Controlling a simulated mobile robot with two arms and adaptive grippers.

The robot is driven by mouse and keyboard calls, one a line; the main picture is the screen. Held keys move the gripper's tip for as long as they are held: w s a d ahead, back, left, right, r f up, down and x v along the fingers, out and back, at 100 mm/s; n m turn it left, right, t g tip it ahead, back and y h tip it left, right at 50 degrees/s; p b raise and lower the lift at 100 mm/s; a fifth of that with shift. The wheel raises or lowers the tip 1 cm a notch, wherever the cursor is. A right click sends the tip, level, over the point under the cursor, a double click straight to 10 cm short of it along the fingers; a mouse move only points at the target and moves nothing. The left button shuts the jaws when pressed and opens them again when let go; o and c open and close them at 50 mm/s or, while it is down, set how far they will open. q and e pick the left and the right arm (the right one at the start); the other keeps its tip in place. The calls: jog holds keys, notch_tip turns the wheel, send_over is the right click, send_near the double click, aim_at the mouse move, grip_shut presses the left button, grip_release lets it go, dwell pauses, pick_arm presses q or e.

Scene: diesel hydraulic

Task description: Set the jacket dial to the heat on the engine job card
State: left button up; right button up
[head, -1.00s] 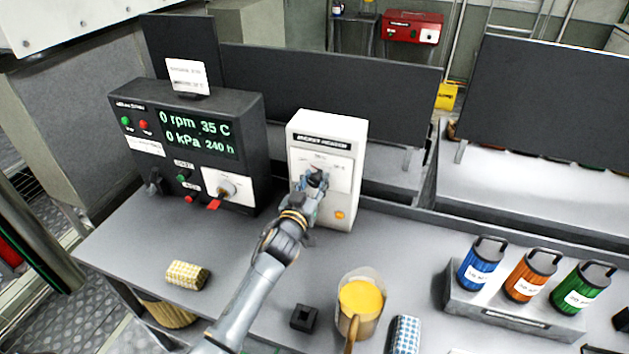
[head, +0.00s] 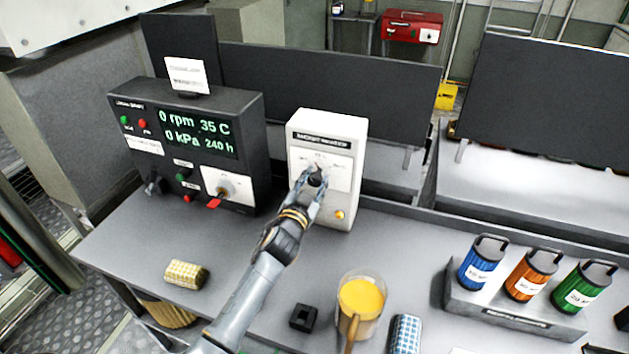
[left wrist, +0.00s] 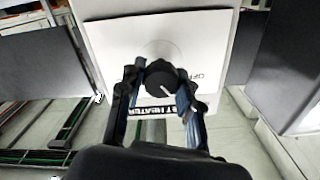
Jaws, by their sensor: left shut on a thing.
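The jacket heater (head: 326,215) is a white box with a black header label, standing on the bench. Its black dial (left wrist: 163,85) sits on a white plate, with a white pointer mark on the knob and "OFF" printed beside it, seen upside down in the left wrist view. My left gripper (head: 314,177) is shut on the dial, one finger on each side; it also shows in the left wrist view (left wrist: 158,90). The job card (head: 187,74) is a small white card on top of the black engine panel; its print is too small to read. My right gripper is not in view.
The black engine panel (head: 150,120) shows 0 rpm, 35 C, 0 kPa, 240 h. On the bench are a yellow checked roll (head: 186,274), a yellow-filled jug (head: 361,298), a small black block (head: 304,317) and a rack (head: 510,318) of blue, orange and green canisters.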

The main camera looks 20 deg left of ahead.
pick_arm(q)
jog(key=m, duration=0.6)
jog(key=shift+d+m, duration=0.1)
jog(key=shift+m, duration=0.2)
dwell(0.5)
jog(key=o, duration=1.2)
jog(key=shift+c, duration=0.2)
jog(key=s, duration=1.2)
jog(key=shift+a, duration=0.2)
